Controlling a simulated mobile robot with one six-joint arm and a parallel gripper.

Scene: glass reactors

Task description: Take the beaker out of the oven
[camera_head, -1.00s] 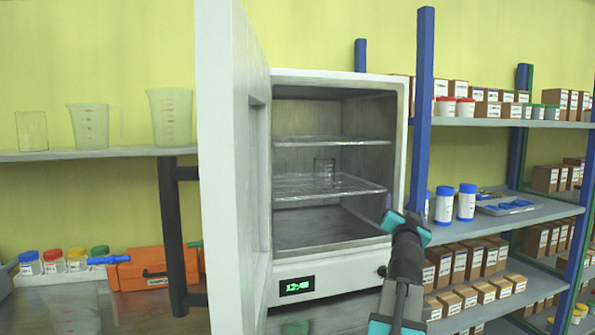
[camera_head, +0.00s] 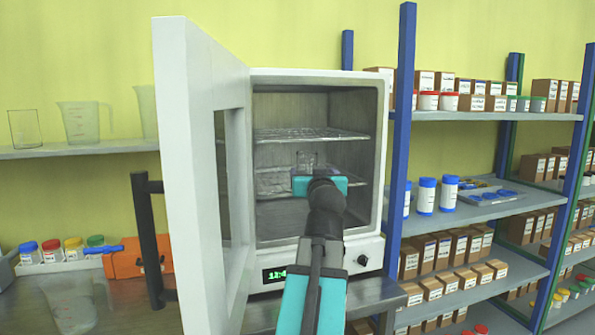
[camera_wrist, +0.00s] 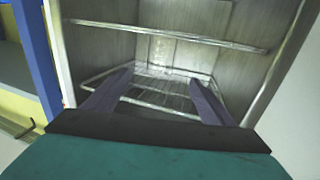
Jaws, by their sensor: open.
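The oven (camera_head: 372,150) stands with its white door (camera_head: 190,150) swung open to the left. A small clear glass beaker (camera_head: 305,159) is on the middle wire shelf (camera_head: 275,184) inside; its lower part is hidden behind my gripper (camera_head: 320,184). My gripper is in front of the oven opening, pointing inward. In the wrist view its two dark fingers (camera_wrist: 162,82) are spread apart, with the wire shelf (camera_wrist: 150,98) beyond and between them. I cannot clearly make out the beaker there; nothing is visibly held.
The open door is left of my arm. A blue rack post (camera_head: 401,130) and shelves of bottles and boxes (camera_head: 460,255) are close on the right. An upper wire shelf (camera_head: 300,134) lies above the beaker's shelf. Glassware (camera_head: 85,122) stands on a left wall shelf.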

